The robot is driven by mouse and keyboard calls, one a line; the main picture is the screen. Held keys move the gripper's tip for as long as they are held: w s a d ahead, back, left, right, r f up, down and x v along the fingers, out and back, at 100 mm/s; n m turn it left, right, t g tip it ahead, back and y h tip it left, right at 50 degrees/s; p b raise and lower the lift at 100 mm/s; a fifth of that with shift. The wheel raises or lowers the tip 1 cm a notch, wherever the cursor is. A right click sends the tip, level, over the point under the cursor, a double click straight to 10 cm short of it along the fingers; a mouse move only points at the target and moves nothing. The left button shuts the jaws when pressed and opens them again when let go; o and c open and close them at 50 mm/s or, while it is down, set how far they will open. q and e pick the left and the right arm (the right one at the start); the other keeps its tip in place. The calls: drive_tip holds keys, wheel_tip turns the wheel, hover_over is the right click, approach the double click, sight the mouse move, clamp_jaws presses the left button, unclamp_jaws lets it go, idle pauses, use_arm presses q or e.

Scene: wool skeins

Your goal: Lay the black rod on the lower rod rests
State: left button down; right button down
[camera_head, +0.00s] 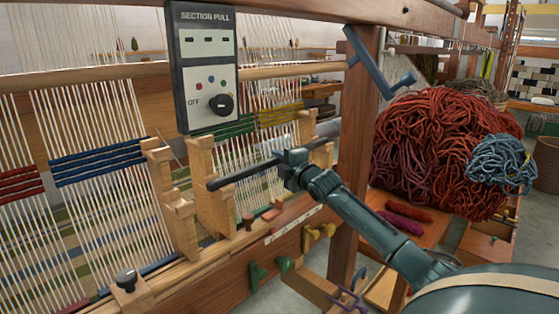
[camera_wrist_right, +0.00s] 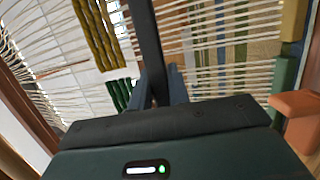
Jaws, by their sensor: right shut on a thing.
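The black rod (camera_head: 245,172) runs slantwise in front of the loom's warp threads, its left end by a stepped wooden rest (camera_head: 203,160) and its right end near another wooden rest (camera_head: 309,128). I cannot tell whether it touches either rest. My right gripper (camera_head: 288,163) is shut on the rod toward its right part. In the right wrist view the rod (camera_wrist_right: 147,45) stretches away from between the fingers (camera_wrist_right: 158,90), which partly hide it. My left gripper is not in view.
A section pull control box (camera_head: 208,65) hangs above the rod. Another stepped wooden post (camera_head: 172,205) stands at left. A wooden upright (camera_head: 358,115) and a pile of red wool (camera_head: 440,145) are at right.

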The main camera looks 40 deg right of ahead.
drive_tip(key=shift+r, duration=0.15)
drive_tip(key=c, duration=1.3)
unclamp_jaws()
drive_tip(key=shift+f, duration=0.2)
drive_tip(key=shift+r, duration=0.1)
drive_tip(key=shift+s, duration=0.1)
drive_tip(key=s, duration=0.4)
drive_tip(key=s+a, duration=0.1)
drive_tip(key=s, duration=0.2)
drive_tip(key=s+a+b, duration=0.1)
drive_tip(key=s, duration=0.3)
drive_tip(key=shift+s, duration=0.35)
